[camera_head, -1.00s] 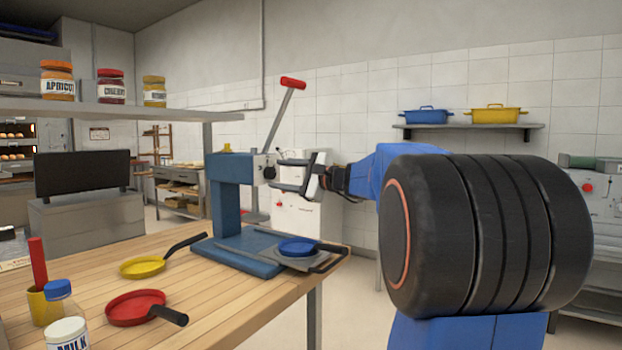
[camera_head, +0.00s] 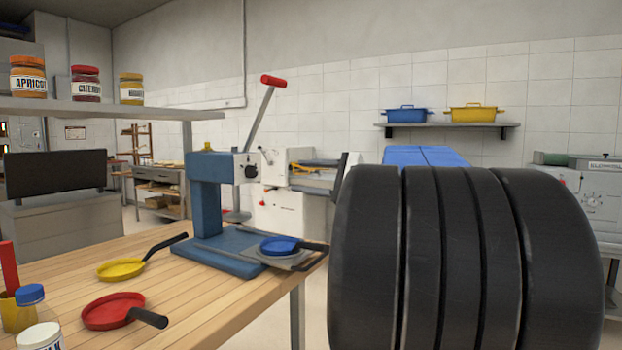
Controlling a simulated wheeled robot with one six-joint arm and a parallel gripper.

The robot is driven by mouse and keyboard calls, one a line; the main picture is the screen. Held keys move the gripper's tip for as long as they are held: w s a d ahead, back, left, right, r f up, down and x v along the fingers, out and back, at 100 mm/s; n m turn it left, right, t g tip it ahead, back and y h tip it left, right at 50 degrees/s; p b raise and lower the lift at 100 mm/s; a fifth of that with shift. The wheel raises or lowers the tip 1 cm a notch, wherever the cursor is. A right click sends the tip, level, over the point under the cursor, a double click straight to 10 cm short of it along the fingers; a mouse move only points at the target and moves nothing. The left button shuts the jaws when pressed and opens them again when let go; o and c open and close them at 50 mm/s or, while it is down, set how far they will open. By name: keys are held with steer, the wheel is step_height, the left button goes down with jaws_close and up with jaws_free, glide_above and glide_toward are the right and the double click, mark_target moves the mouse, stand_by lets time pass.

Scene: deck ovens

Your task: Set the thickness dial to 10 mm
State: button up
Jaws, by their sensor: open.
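My dark, ribbed arm joint hides much of the wrist behind the gripper.
A blue pan (camera_head: 281,245) lies on the press plate. Yellow (camera_head: 121,269) and red (camera_head: 113,310) pans lie on the table (camera_head: 205,319). Jars stand on the shelf (camera_head: 150,113) above. A bottle and a milk jar stand at the front left.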

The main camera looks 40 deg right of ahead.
steer(key=shift+s+d, duration=0.25)
steer(key=shift+s, duration=0.45)
